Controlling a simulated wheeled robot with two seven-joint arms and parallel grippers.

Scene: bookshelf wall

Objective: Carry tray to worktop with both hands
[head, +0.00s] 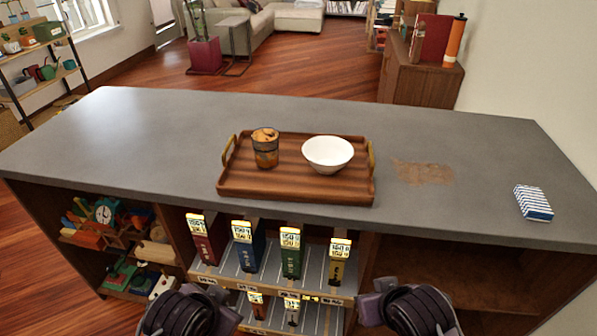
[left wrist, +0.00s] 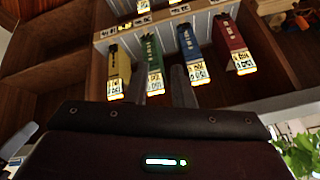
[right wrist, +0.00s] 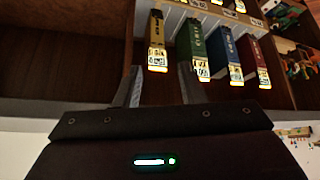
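A brown wooden tray (head: 290,189) with brass-coloured handles at its left and right ends lies flat on the grey worktop (head: 455,135) of a shelf unit. A glass with brown contents (head: 266,150) and a white bowl (head: 328,153) stand on it. My two arms show at the bottom edge of the head view, below and in front of the tray and apart from it. In the left wrist view my left gripper (left wrist: 162,76) has its fingers apart and empty. In the right wrist view my right gripper (right wrist: 158,76) also has its fingers apart and empty. Both face the shelves below.
Several coloured binders (head: 248,247) stand in the shelf compartments under the worktop, with toys (head: 104,214) at left. A blue-striped box (head: 534,203) and a brownish patch (head: 424,173) are right of the tray. The worktop left of the tray is clear. A wooden cabinet (head: 418,80) stands behind.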

